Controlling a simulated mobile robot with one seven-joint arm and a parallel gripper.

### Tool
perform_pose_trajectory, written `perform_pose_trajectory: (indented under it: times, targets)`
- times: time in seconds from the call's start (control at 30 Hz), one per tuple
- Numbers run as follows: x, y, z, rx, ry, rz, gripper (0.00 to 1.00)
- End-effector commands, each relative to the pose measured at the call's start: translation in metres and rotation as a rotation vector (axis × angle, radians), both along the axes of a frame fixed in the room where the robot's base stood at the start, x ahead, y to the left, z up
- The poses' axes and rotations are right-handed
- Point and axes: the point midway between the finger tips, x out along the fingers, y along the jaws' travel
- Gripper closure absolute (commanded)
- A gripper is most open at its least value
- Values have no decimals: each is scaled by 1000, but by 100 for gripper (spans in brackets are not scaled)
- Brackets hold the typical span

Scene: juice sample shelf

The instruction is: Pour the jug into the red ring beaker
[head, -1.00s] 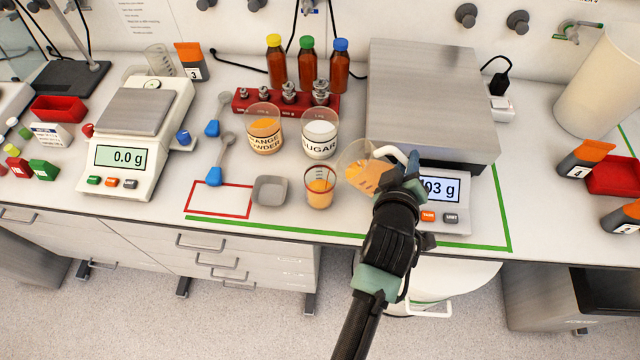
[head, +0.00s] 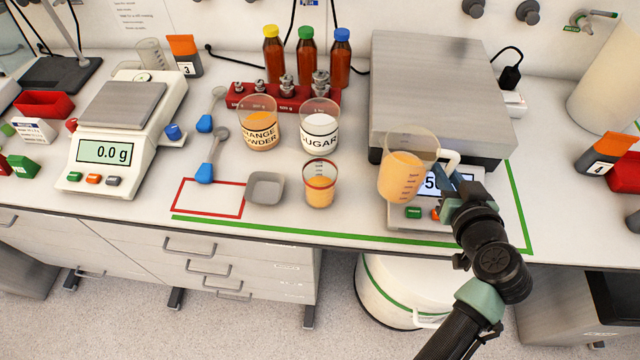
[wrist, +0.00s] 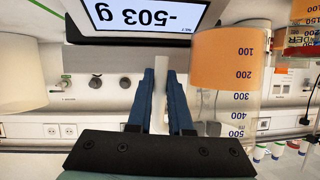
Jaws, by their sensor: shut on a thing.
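The clear jug (head: 402,178), part full of orange juice, is held close to upright in front of the large scale. My gripper (head: 449,188) is shut on its white handle (head: 447,160). In the wrist view the blue fingers (wrist: 160,100) close on the pale handle, with the jug (wrist: 228,75) to their right. The red ring beaker (head: 320,183) stands upright on the bench left of the jug, apart from it. It holds orange juice, and its red ring is at the rim.
The large scale (head: 440,85) stands behind the jug; its display reads -503 g in the wrist view (wrist: 140,15). Orange powder (head: 260,128) and sugar (head: 319,130) beakers stand behind the red ring beaker. A grey weighing dish (head: 265,188) is left of it.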

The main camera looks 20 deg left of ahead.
Motion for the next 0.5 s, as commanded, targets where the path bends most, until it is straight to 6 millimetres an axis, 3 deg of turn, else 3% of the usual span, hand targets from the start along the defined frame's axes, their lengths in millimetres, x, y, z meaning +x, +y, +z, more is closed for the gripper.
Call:
perform_pose_trajectory:
  times: [0.5]
  targets:
    - [9,-38,31,-2,-5,-2,100]
